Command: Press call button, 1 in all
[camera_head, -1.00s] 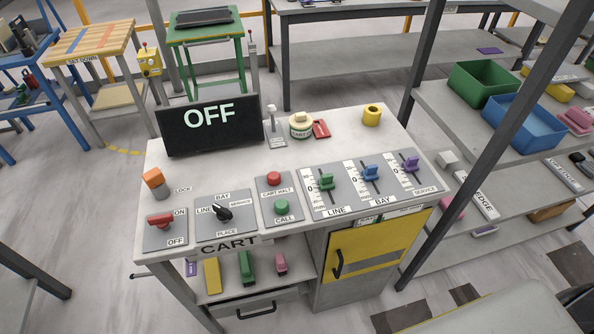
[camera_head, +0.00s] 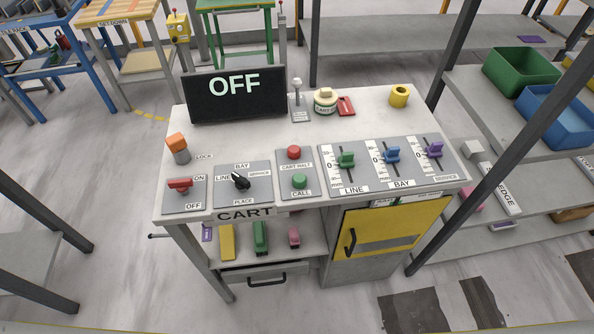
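The green call button (camera_head: 299,181) sits on a grey plate (camera_head: 297,196) labelled CALL, near the middle of the slab-topped cart console (camera_head: 240,140). The red CART HALT button (camera_head: 294,152) is just behind it on the same plate. The black screen (camera_head: 236,95) at the back of the console reads OFF. Neither of my grippers shows in the head view.
Left of the buttons are a red ON/OFF switch (camera_head: 180,185), an orange lock knob (camera_head: 177,143) and a black rotary selector (camera_head: 240,181). Right are green (camera_head: 346,160), blue (camera_head: 392,154) and purple (camera_head: 435,149) sliders. Shelving with bins stands right; floor in front is clear.

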